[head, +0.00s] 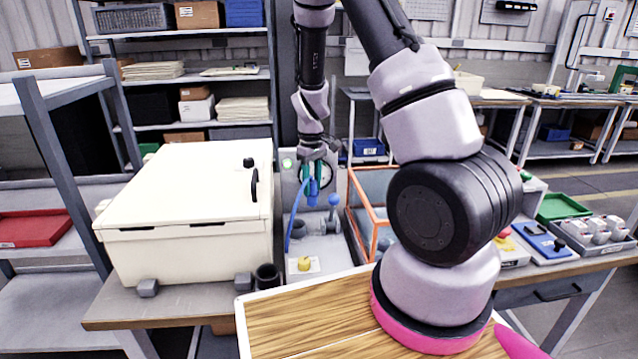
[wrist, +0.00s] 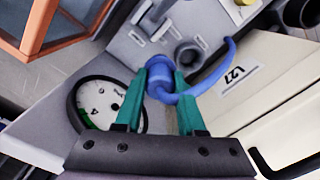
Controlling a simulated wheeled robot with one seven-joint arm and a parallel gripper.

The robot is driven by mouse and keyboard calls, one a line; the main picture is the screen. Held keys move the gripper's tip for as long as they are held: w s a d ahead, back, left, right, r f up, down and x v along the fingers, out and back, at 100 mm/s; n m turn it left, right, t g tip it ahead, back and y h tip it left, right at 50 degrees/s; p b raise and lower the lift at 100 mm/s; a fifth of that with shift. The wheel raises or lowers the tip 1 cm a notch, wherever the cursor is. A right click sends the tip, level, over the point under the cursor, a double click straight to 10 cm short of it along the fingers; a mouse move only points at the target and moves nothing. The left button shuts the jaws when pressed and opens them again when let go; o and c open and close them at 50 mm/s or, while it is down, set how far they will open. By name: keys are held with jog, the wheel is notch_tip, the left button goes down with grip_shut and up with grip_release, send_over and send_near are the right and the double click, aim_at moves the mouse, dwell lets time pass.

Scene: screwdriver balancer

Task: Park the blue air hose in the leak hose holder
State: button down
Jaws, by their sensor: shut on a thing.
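My gripper (head: 314,187) is shut on the blue air hose's end fitting, in front of the grey test panel. In the wrist view the green fingertips (wrist: 160,85) pinch the blue air hose (wrist: 192,88) at its fitting; the tube curves away right and up. In the head view the hose (head: 290,232) hangs down to the left. A dark round open cup (wrist: 188,55), perhaps the leak hose holder, is on the panel just beyond the fitting, apart from it. It also shows in the head view (head: 298,228). No label confirms which part is the holder.
A cream lidded box (head: 185,210) stands close on the left. A gauge (wrist: 100,105) and a blue knob (head: 334,201) are on the panel. An orange-framed clear enclosure (head: 365,225) is on the right. A dark cup (head: 267,277) and yellow button (head: 304,264) are in front.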

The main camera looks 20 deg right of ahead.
jog(key=s+a+f+n, duration=0.2)
jog(key=a+n, duration=0.3)
jog(key=n, duration=0.3)
jog(key=shift+s+a+f, duration=0.15)
jog(key=shift+a+f, duration=0.15)
jog(key=shift+f, duration=0.35)
jog(key=shift+f, duration=2)
jog(key=shift+c, duration=2.1)
grip_release()
notch_tip(320, 180, up, 11)
